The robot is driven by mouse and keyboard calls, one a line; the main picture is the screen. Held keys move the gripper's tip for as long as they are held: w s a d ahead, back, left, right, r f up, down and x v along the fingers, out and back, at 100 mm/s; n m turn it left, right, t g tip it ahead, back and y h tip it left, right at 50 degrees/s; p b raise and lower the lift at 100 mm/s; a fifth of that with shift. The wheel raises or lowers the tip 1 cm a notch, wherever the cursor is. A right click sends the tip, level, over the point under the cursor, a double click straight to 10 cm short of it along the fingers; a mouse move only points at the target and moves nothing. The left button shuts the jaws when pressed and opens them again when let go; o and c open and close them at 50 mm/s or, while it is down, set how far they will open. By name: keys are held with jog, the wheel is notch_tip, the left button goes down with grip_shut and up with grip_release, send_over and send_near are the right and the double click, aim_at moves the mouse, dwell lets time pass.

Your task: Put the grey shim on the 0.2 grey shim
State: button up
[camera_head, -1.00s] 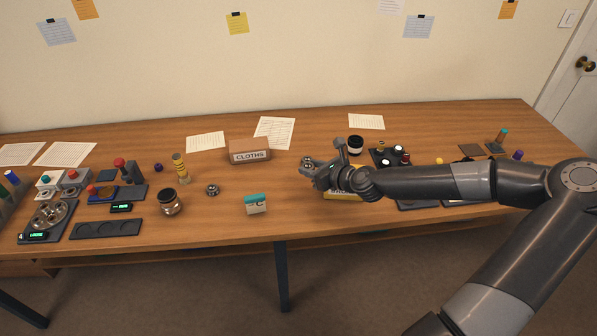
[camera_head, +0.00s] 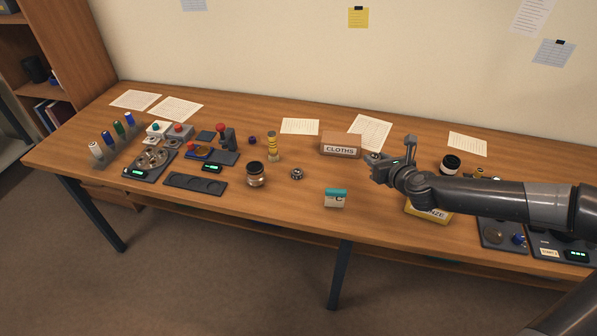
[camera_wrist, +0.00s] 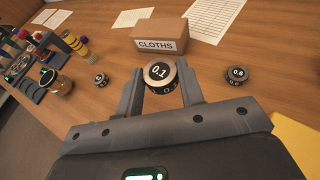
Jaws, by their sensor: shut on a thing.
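My gripper (camera_wrist: 160,88) is shut on a small round grey piece (camera_wrist: 161,73) with a black top marked 0.1. The fingers grip it from both sides. In the head view my gripper (camera_head: 376,166) is over the table, just right of the CLOTHS box, and the held piece (camera_head: 374,156) is small at its tip. A similar grey piece (camera_wrist: 236,75) stands to the right; its mark looks like 0.6 or 0.8. Another (camera_wrist: 101,79) is to the left, also in the head view (camera_head: 297,174); its mark is unreadable. I cannot make out a 0.2 mark anywhere.
The CLOTHS box (camera_head: 340,147) stands behind my gripper. A small teal-topped box (camera_head: 335,198) and a jar (camera_head: 255,175) are in front and left. A yellow box (camera_head: 428,211) is under my arm. Trays and tools fill the left end. Bare wood lies between.

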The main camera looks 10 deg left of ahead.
jog(key=a+m+h, duration=0.1)
jog(key=a+h, duration=0.1)
jog(key=a, duration=0.9)
send_over(298, 175)
jog(key=shift+t, duration=0.4)
notch_tip(298, 175, down, 6)
jog(key=shift+f, duration=2.05)
jog(key=shift+f, duration=0.1)
jog(key=o, duration=1)
